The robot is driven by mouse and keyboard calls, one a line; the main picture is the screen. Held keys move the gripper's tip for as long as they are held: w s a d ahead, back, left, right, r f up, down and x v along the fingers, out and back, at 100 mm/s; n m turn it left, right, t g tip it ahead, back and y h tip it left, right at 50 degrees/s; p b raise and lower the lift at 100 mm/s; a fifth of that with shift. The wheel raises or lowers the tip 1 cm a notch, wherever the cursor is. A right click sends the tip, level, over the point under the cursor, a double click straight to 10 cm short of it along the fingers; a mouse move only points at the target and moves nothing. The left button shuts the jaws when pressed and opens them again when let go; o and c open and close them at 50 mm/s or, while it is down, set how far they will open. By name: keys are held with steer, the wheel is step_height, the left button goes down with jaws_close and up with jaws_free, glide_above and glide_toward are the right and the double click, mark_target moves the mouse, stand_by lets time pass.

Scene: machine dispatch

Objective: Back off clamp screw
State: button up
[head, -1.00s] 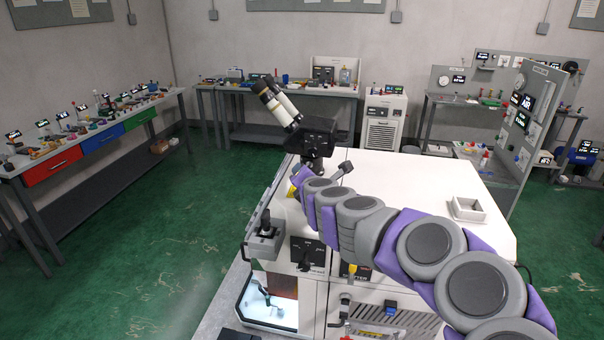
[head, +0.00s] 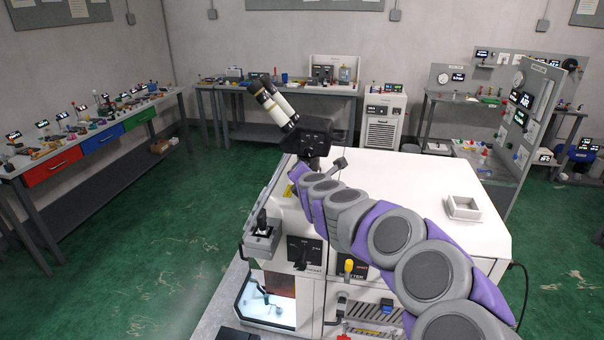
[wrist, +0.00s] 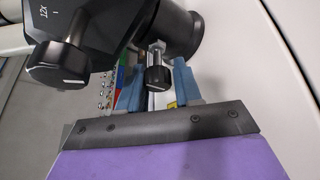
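A black ribbed knob (wrist: 158,78) on a short metal stem, apparently the clamp screw, shows under the microscope's black body in the wrist view. My gripper (wrist: 160,82) has its two blue fingers apart, one on each side of this knob. I see a gap at the left finger; contact on the right cannot be told. The microscope (head: 308,138) with white eyepieces stands at the machine's back left corner in the head view. There my fingers and the clamp screw are hidden at the end of my purple and grey arm.
A larger black knob (wrist: 57,65) marked near "12X" is close left of my gripper. A short lever with a dark knob (head: 339,163) rises beside the microscope. Green floor is free at left.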

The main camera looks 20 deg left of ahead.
steer(key=shift+a, duration=0.1)
jaws_close()
